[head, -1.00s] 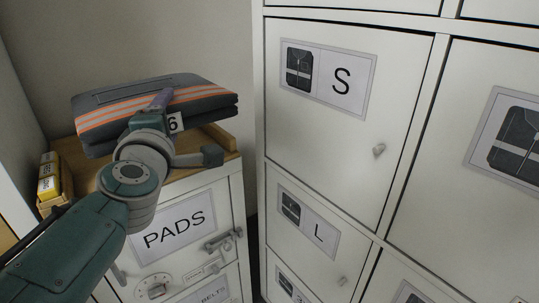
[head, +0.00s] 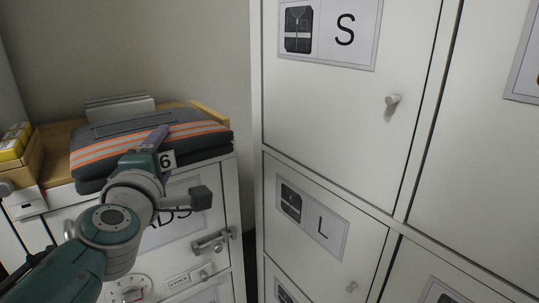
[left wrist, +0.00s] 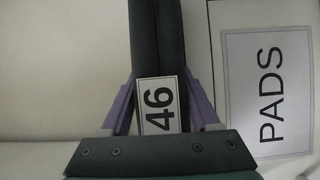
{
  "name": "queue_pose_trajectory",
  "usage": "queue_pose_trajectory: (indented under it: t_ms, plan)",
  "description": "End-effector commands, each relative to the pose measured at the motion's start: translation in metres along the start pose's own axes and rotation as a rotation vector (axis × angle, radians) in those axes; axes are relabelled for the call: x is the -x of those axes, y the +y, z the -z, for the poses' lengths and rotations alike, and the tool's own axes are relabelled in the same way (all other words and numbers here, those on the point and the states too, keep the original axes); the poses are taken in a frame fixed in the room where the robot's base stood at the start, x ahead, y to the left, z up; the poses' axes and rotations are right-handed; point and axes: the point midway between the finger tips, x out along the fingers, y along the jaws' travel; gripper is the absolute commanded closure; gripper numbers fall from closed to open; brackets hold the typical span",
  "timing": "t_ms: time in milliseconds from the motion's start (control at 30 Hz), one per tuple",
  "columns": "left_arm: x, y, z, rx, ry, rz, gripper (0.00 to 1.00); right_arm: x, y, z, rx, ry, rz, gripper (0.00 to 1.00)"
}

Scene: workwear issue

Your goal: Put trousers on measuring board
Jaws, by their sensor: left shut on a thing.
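The folded trousers (head: 108,153) are dark grey with orange and silver stripes. They show at the left of the head view, in front of and above the wooden top of a cabinet. My left gripper (head: 154,140) is shut on their near edge, by a white size tag. In the left wrist view the trousers (left wrist: 158,40) run between the purple fingers of my left gripper (left wrist: 158,95), and the tag reads 46. I cannot tell whether the trousers touch the cabinet top. No measuring board can be made out. My right gripper is not in view.
The cabinet with the PADS label (head: 165,232) stands below the trousers. A wooden box with yellow packs (head: 14,142) is at far left, and a pale stack (head: 120,107) lies behind. White lockers marked S (head: 345,30) and L (head: 322,228) fill the right.

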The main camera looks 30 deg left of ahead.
Motion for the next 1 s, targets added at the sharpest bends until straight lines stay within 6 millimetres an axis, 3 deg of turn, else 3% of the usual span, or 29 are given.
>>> queue_pose_trajectory:
  t_ms: [300,333,567,1000]
  plan:
    - [-0.0009,0.0011,0.0003,0.000,0.002,-0.007,1.00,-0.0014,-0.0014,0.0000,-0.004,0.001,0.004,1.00]
    - [-0.0002,-0.0008,0.0000,0.003,0.000,-0.001,0.35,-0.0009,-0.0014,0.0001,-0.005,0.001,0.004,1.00]
    - [-0.0002,-0.0002,0.0000,0.003,0.000,-0.001,0.10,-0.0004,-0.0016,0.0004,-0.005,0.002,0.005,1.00]
    - [0.0000,0.0014,-0.0021,0.003,-0.001,-0.001,0.08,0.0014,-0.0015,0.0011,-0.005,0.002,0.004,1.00]
